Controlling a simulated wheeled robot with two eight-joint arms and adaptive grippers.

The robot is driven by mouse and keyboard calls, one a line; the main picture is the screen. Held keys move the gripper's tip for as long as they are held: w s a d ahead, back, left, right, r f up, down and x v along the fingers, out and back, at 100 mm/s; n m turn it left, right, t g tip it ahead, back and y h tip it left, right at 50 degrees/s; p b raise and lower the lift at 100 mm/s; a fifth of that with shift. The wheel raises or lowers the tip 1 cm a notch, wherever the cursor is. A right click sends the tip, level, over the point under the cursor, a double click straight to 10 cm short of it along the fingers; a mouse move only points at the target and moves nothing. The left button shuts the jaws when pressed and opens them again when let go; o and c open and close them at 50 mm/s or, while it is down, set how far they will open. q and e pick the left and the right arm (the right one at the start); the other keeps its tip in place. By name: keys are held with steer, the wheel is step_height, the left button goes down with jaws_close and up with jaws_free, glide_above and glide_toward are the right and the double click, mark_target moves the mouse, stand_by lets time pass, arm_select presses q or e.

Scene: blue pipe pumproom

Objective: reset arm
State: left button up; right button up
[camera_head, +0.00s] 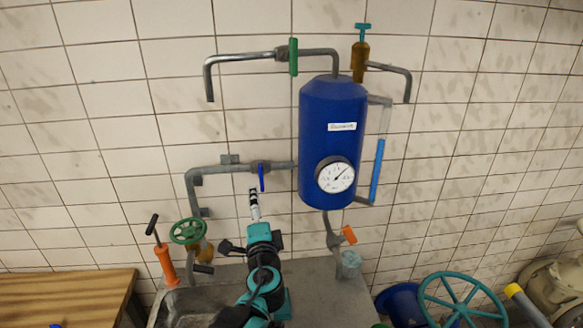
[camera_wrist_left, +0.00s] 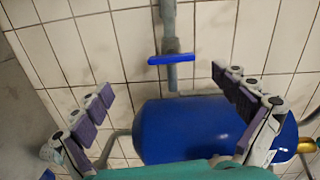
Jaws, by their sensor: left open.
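My left arm reaches up from the bottom of the head view, and my left gripper (camera_head: 254,204) is just below the blue valve lever (camera_head: 261,177) on the grey wall pipe. In the left wrist view my left gripper (camera_wrist_left: 162,85) is open, its purple-padded fingers wide apart with nothing held between them. The blue lever (camera_wrist_left: 171,60) shows ahead of the gap between the fingers, apart from both. My right gripper is not in view.
A blue tank (camera_head: 331,120) with a round gauge (camera_head: 335,175) hangs on the tiled wall right of the gripper. A green handwheel (camera_head: 188,231) and an orange pump (camera_head: 165,262) are at left. A wooden table (camera_head: 65,292) is lower left, a teal wheel (camera_head: 462,300) lower right.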

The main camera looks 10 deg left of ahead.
arm_select(q)
steer(key=s+a+f+n+g+b, duration=0.3)
steer(key=s+f+n+b, duration=0.15)
steer(key=s+f, duration=0.35)
steer(key=s+a+f+n+g+b, duration=0.35)
steer(key=s+f+n, duration=0.2)
steer(key=f, duration=0.45)
steer(key=s+d+f+n+g+h+b, duration=0.3)
steer(key=s+d+f, duration=0.4)
steer(key=s+f, duration=0.3)
steer(key=shift+s+d+f+h+b, duration=0.2)
steer(key=shift+h+b, duration=0.5)
steer(key=shift+h, duration=0.5)
